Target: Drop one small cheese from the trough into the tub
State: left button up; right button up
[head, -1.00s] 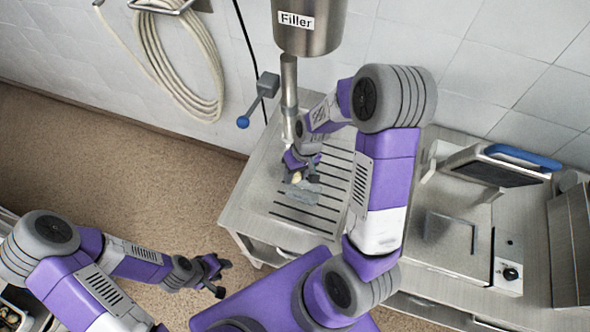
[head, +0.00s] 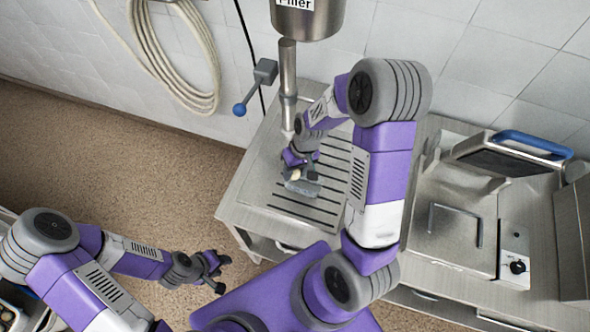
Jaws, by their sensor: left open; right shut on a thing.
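My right gripper (head: 298,174) is shut on a small cream thing, seemingly a small cheese (head: 296,174), over the slotted steel top below the filler spout. A small grey object (head: 303,188), possibly the tub, is just below and beside the gripper; whether they touch cannot be told. My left gripper (head: 220,274) is open and empty, low at the left over the floor. A container with pale pieces, possibly the trough (head: 5,290), is cut off at the lower left edge, partly hidden by my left arm.
The slotted steel counter (head: 262,190) stands against the tiled wall. The filler (head: 308,18) and its lever (head: 263,75) hang above it. A steel device with a blue handle (head: 534,143) stands at the right. A coiled hose (head: 185,70) hangs on the wall. Floor at left is clear.

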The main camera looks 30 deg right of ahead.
jog(key=o, duration=1.6)
jog(key=shift+s, duration=0.15)
jog(key=shift+a+p+v, duration=0.25)
jog(key=shift+p+v, duration=0.8)
jog(key=shift+v, duration=0.25)
jog(key=shift+a+p+v, duration=0.3)
jog(key=shift+p+v, duration=0.75)
jog(key=shift+v, duration=0.3)
jog(key=shift+a+p+v, duration=0.25)
jog(key=shift+p+v, duration=0.8)
jog(key=shift+v, duration=0.25)
jog(key=shift+r, duration=0.15)
